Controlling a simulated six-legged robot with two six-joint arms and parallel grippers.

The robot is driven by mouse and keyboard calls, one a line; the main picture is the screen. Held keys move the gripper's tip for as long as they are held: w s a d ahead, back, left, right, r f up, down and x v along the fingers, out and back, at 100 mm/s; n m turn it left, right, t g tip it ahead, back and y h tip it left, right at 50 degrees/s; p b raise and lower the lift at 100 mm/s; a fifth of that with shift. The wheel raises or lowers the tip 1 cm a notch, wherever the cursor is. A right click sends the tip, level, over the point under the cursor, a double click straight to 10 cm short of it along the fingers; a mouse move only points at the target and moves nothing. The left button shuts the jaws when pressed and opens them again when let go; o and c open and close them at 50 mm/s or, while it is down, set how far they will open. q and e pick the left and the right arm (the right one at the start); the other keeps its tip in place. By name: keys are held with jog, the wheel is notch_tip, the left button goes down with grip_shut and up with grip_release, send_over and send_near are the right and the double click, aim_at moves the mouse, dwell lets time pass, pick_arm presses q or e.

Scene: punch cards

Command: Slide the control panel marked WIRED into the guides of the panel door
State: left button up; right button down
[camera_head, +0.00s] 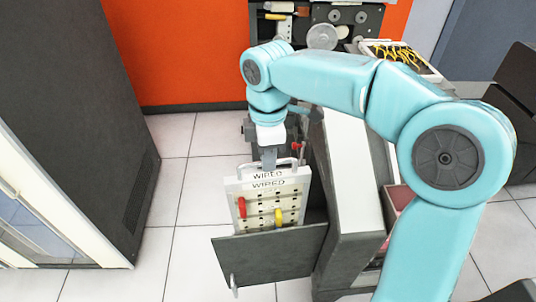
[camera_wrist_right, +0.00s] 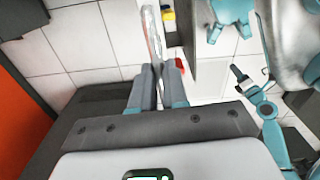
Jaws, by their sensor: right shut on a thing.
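The control panel (camera_head: 261,207), a white board marked WIRED with red and yellow plugs on its face, stands nearly upright. My right gripper (camera_head: 269,158) is above it, shut on the handle at its top edge. In the right wrist view the gripper's fingers (camera_wrist_right: 159,72) are closed together on the panel (camera_wrist_right: 151,28), seen nearly edge-on. The dark panel door (camera_head: 267,258) hangs open and tilted. The panel's lower part is behind the door's upper edge, so its bottom and the guides are hidden. My left gripper does not show in the head view.
A dark cabinet (camera_head: 85,110) stands at the left. The machine's slanted grey and white side (camera_head: 348,190) is just right of the door. A tray with yellow wires (camera_head: 400,58) is at the back right. Tiled floor is clear between cabinet and door.

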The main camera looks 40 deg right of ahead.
aim_at(268, 185)
jog(key=shift+p, duration=0.45)
dwell(0.7)
jog(key=shift+f, duration=0.1)
jog(key=shift+f+b, duration=1)
jog(key=shift+f, duration=0.25)
jog(key=shift+f+b, duration=2.4)
jog(key=shift+f, duration=1.1)
jog(key=shift+p, duration=0.3)
